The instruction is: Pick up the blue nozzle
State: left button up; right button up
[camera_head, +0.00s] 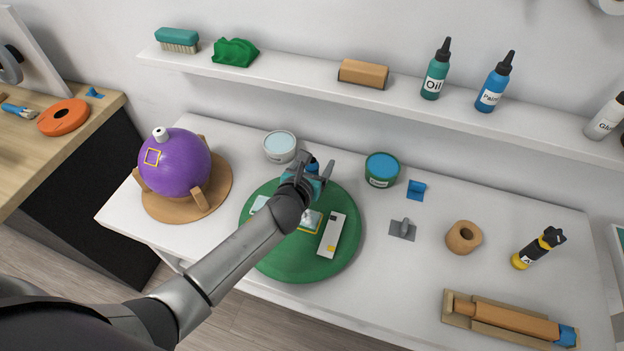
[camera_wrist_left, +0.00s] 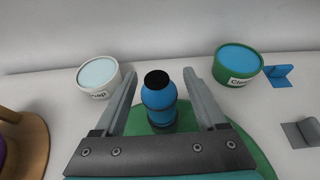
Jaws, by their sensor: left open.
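A blue rounded piece with a black top (camera_wrist_left: 159,98), which looks like the blue nozzle, stands upright on the green round mat (camera_wrist_left: 250,148). In the head view only a bit of the blue piece (camera_head: 313,163) shows behind my left gripper (camera_head: 315,170). The left gripper is open, with one finger on each side of the blue piece. In the left wrist view there are gaps between the piece and both fingers. The lower part of the piece is dark. My right gripper is in neither view.
Two tubs, white (camera_head: 280,146) and green (camera_head: 382,169), stand just behind the mat. A white box (camera_head: 332,235) lies on the mat. A purple sphere (camera_head: 175,162) on a wooden stand is at the left. A wall shelf (camera_head: 300,82) with bottles runs above the table.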

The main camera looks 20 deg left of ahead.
pick_arm(q)
jog(key=shift+w, duration=0.1)
grip_shut()
dwell(0.6)
